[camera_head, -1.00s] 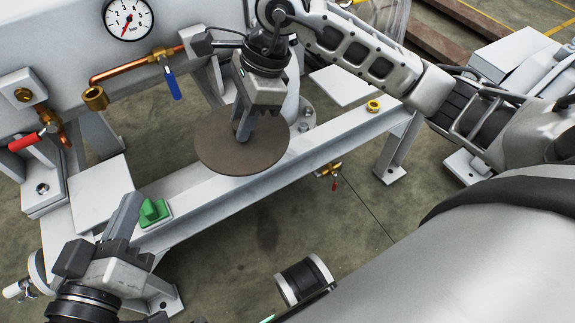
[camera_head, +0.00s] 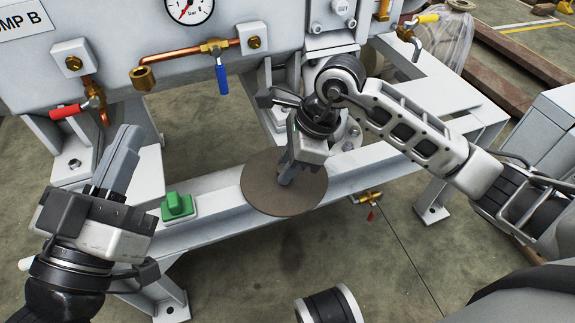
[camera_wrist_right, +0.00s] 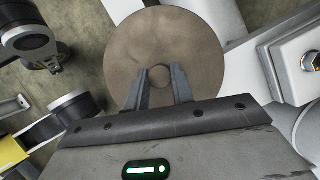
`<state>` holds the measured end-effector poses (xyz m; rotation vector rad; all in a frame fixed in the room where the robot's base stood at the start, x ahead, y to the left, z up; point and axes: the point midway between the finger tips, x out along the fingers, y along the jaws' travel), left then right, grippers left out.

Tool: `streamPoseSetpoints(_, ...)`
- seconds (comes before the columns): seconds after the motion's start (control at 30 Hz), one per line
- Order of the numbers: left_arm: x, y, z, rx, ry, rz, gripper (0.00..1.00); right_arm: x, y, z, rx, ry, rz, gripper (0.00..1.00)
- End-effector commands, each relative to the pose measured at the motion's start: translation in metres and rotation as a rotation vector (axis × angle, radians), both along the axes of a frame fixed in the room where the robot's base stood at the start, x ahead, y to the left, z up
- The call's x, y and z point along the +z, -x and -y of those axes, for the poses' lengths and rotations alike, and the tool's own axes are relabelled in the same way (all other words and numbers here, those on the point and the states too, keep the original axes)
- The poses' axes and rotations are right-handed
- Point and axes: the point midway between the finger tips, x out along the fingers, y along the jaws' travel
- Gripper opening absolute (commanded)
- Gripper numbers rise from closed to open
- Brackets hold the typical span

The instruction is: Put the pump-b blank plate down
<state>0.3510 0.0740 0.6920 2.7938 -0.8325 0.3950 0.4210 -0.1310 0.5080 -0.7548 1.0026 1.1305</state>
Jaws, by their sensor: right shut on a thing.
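The blank plate (camera_head: 262,193) is a flat brown disc. In the head view it overlaps the pale frame beam, and I cannot tell whether it touches it. My right gripper (camera_head: 285,178) is shut on the plate's middle from above. In the right wrist view the plate (camera_wrist_right: 165,35) lies broad face to the camera, with the right gripper's fingers (camera_wrist_right: 160,80) on either side of its small round centre. My left gripper (camera_head: 125,150) points up at the left, fingers together and empty, away from the plate.
The beam (camera_head: 222,208) carries a green block (camera_head: 178,206) left of the plate. Behind are a pressure gauge (camera_head: 190,8), a copper pipe with a blue-handled valve (camera_head: 221,75) and a red-handled valve (camera_head: 70,110). A small brass valve (camera_head: 370,197) hangs below the beam. Floor in front is mostly open.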

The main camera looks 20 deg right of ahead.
Motion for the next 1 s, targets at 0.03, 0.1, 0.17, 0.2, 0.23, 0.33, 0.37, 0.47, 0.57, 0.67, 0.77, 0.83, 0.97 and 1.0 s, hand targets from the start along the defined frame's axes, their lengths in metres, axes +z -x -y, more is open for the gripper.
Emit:
streamPoseSetpoints(0.03, 0.001, 0.000, 0.000, 0.000, 0.000, -0.001, 0.00, 0.002, -0.001, 0.000, 0.000, -0.002, 0.003, 0.00)
streamPoseSetpoints(0.1, 0.001, 0.000, 0.000, 0.000, 0.000, -0.001, 0.00, 0.002, -0.001, 0.000, 0.000, -0.002, 0.003, 0.00)
streamPoseSetpoints(0.17, 0.000, 0.000, 0.000, 0.000, 0.000, -0.001, 0.00, 0.002, -0.001, 0.000, 0.000, -0.002, 0.003, 0.00)
streamPoseSetpoints(0.2, 0.000, 0.000, 0.000, 0.000, -0.001, 0.004, 0.00, 0.001, -0.001, 0.000, 0.000, -0.001, 0.003, 0.00)
streamPoseSetpoints(0.23, 0.001, 0.000, 0.000, 0.001, -0.003, 0.010, 0.00, 0.000, -0.001, 0.000, 0.000, -0.001, 0.003, 0.00)
streamPoseSetpoints(0.33, 0.004, 0.000, 0.000, 0.002, -0.005, 0.030, 0.00, -0.001, 0.000, 0.000, 0.000, 0.000, 0.000, 0.35)
streamPoseSetpoints(0.37, 0.004, 0.000, 0.000, 0.002, -0.004, 0.030, 0.00, -0.001, 0.000, 0.000, 0.000, 0.000, 0.000, 0.43)
streamPoseSetpoints(0.47, 0.004, 0.000, 0.000, 0.001, -0.004, 0.028, 0.00, -0.001, 0.000, 0.000, 0.000, 0.000, 0.000, 0.46)
streamPoseSetpoints(0.57, 0.004, 0.000, 0.000, 0.001, -0.004, 0.028, 0.00, -0.001, 0.000, 0.000, 0.000, 0.000, 0.000, 0.46)
streamPoseSetpoints(0.67, 0.005, 0.000, 0.000, 0.001, -0.004, 0.027, 0.00, 0.000, 0.000, 0.000, 0.000, 0.000, 0.000, 0.46)
streamPoseSetpoints(0.77, 0.005, 0.000, 0.001, -0.007, 0.000, 0.002, 0.00, 0.006, 0.000, 0.002, 0.001, 0.000, 0.001, 0.46)
streamPoseSetpoints(0.83, -0.004, 0.000, 0.000, -0.008, 0.016, -0.070, 0.00, 0.016, 0.001, 0.005, 0.000, 0.002, 0.002, 0.46)
streamPoseSetpoints(0.97, -0.023, 0.005, 0.002, -0.023, 0.058, -0.233, 0.00, 0.042, 0.003, 0.015, -0.001, 0.002, 0.005, 0.46)
streamPoseSetpoints(1.0, -0.028, 0.007, 0.003, -0.030, 0.070, -0.282, 0.00, 0.050, 0.004, 0.019, -0.002, 0.001, 0.004, 0.46)
